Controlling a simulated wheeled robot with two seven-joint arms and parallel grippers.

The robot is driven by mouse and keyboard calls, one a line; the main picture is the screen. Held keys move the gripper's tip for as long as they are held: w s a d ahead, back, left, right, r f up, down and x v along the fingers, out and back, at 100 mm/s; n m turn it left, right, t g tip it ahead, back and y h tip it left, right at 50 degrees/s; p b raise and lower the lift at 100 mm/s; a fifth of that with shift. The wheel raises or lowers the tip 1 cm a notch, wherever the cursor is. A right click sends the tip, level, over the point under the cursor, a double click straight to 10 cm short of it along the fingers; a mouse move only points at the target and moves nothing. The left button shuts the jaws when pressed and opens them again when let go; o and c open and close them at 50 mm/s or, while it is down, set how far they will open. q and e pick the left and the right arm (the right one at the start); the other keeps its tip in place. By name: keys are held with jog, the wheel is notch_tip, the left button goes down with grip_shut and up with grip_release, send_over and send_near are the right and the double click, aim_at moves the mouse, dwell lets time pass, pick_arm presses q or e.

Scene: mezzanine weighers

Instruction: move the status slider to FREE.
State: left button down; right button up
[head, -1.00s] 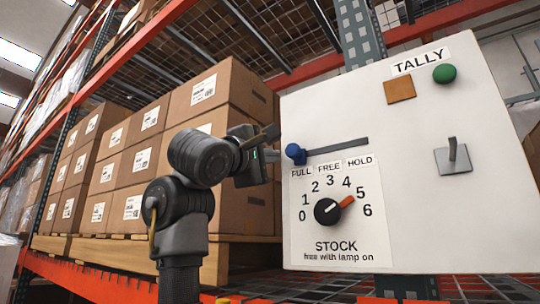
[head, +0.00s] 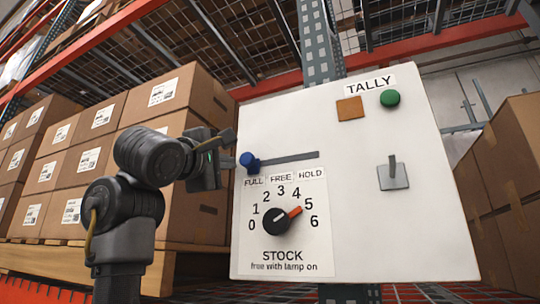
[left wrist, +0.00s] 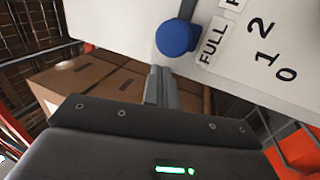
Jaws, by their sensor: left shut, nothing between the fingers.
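The status slider has a blue knob (head: 249,161) at the left end of a dark horizontal slot (head: 290,158), above the FULL label (head: 254,181). The FREE label (head: 281,177) is under the slot to the right of FULL, and HOLD (head: 311,173) is further right. My left gripper (head: 230,140) is shut and empty, just left of the knob at the panel's left edge. In the left wrist view the closed fingers (left wrist: 160,88) point toward the blue knob (left wrist: 176,38); a small gap shows between them. My right gripper is not in view.
The white panel (head: 365,230) also carries a STOCK dial (head: 276,221) with its red pointer near 5, an orange square (head: 350,108), a green button (head: 390,98) and a metal toggle (head: 393,173). Stacked boxes (head: 90,160) stand at the left, more boxes (head: 510,190) at the right.

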pick_arm(q)
jog(key=shift+s+d, duration=0.2)
jog(key=shift+d, duration=0.2)
jog(key=shift+d, duration=0.2)
